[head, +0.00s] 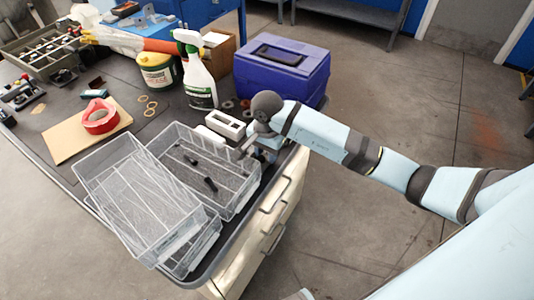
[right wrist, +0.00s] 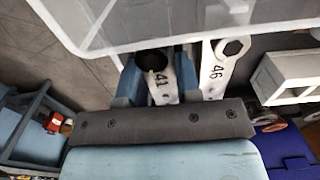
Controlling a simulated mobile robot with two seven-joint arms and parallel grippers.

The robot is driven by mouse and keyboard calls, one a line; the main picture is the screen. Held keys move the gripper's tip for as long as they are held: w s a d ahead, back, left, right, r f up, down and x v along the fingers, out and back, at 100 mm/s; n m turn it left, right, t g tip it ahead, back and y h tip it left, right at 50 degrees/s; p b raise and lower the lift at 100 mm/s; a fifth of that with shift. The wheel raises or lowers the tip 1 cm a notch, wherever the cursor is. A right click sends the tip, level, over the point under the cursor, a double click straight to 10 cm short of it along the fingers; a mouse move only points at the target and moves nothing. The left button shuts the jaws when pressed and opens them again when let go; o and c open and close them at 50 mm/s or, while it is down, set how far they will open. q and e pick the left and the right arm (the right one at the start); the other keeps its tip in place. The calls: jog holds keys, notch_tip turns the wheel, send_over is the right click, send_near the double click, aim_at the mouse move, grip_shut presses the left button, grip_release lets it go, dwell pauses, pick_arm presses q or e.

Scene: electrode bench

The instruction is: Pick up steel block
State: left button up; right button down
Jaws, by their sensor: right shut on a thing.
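My right gripper (head: 254,146) is at the right edge of the bench, beside the clear tray, and partly hidden by its own wrist. In the right wrist view its two blue fingers (right wrist: 155,75) are shut around a pale spanner marked 41 (right wrist: 161,88), with a dark round part at its end. A second spanner marked 46 (right wrist: 217,70) lies just to the right, outside the fingers. A pale block with rectangular openings (head: 225,124) rests on the bench behind the gripper; it also shows in the right wrist view (right wrist: 286,76). I cannot tell whether it is steel. My left gripper is not in view.
Clear trays (head: 135,205) fill the bench's near corner, with dark small parts in one. A spray bottle (head: 199,85) and a purple case (head: 283,75) stand behind the block. A red tape roll (head: 99,117) lies on cardboard at left. Open floor lies to the right.

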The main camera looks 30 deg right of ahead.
aim_at(267, 154)
notch_tip(267, 154, up, 20)
jog(key=p, duration=0.1)
jog(key=shift+p, duration=0.35)
